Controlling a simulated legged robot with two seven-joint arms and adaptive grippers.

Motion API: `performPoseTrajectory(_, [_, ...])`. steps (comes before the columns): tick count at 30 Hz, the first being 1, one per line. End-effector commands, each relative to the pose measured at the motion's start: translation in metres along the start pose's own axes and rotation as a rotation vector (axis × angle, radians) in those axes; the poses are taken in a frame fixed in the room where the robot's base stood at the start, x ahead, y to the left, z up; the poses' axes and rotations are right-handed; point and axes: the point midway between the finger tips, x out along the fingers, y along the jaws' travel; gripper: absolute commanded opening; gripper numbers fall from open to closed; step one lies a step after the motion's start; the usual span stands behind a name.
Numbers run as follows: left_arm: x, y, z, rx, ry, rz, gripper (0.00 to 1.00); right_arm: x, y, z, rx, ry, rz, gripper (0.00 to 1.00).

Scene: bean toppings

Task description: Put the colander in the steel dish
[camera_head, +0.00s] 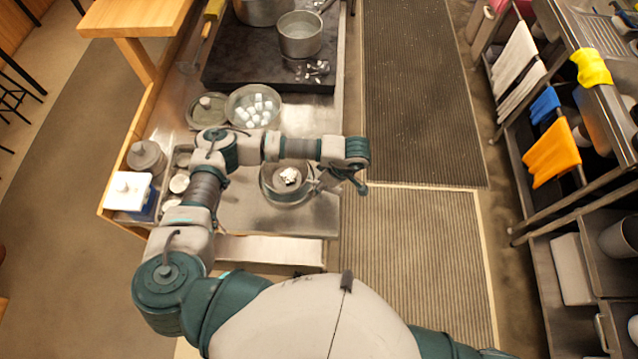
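A round steel vessel (268,190) with white and dark pieces in it stands near the counter's front right corner. Another round metal bowl (231,103), holding several white cubes, stands farther back. I cannot tell from this view which of them is the colander and which the steel dish. My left gripper (338,188) is at the right side of the nearer vessel, its fingers appearing spread apart near the rim. Whether it touches the rim is unclear. My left forearm passes over the counter just behind this vessel. My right gripper is out of view.
A shallow metal dish (198,119) stands left of the cube bowl. Pots (300,46) stand on a dark stove top (240,62) behind. Small containers (179,184) and a white box (128,191) line the left edge. Floor mats (420,110) lie right of the counter.

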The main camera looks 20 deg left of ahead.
Motion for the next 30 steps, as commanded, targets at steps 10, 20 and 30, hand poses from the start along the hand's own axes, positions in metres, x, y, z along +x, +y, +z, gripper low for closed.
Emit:
performPoseTrajectory(10, [-0.003,-0.001,-0.001,-0.001,0.0,0.0,0.47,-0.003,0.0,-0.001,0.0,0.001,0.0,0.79])
performPoseTrajectory(20, [-0.063,0.001,-0.001,-0.001,0.001,0.007,0.47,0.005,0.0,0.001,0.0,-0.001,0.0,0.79])
performPoseTrajectory(30, [-0.118,0.0,-0.001,-0.001,0.0,0.004,0.47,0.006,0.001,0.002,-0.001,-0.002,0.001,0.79])
